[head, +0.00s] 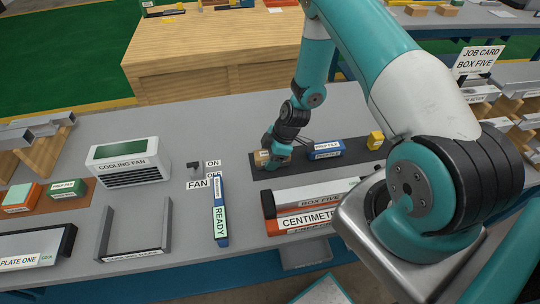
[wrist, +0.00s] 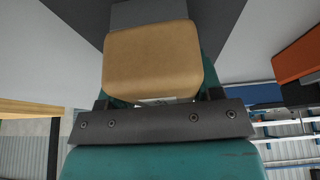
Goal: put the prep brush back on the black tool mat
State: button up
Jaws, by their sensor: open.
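The black tool mat (head: 352,157) lies on the grey bench, right of centre in the head view. A tan block (head: 262,158), which appears to be the prep brush, is at the mat's left end; no label on it can be read. In the wrist view the tan block (wrist: 152,58) fills the space in front of my gripper (wrist: 155,95), with dark grey surface beyond it. My gripper (head: 271,157) is low over that end of the mat, its jaws open at the block. The fingertips are mostly hidden, and I cannot tell whether they touch it.
A blue prep file (head: 326,149) and a yellow piece (head: 375,140) sit on the mat to the right. The fan switch (head: 194,169) and cooling fan (head: 128,162) are left. Bare bench lies behind the mat.

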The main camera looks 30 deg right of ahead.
jog(key=shift+s+a+f, duration=0.2)
jog(key=shift+s+f, duration=0.05)
jog(key=shift+s, duration=0.25)
jog(key=shift+r+p, duration=0.65)
jog(key=shift+p, duration=0.05)
jog(key=d+r+b, duration=0.1)
jog(key=r, duration=0.1)
jog(key=d+r+b, duration=0.1)
jog(key=d+b, duration=0.1)
jog(key=shift+s+r, duration=0.15)
jog(key=shift+r, duration=0.25)
jog(key=b+v, duration=0.2)
jog(key=v, duration=1)
jog(key=s+a+r+m+g, duration=0.1)
jog(key=s+a+r+m, duration=0.3)
jog(key=a+r, duration=1.05)
jog(key=s+a+r+m, duration=0.1)
jog(key=s+a+r, duration=0.1)
jog(key=s+a, duration=0.2)
jog(key=s+a+r+m+g, duration=0.1)
jog(key=s+a+r, duration=0.2)
jog(key=s, duration=0.8)
jog(key=shift+a, duration=1.15)
jog(key=shift+s+r, duration=0.1)
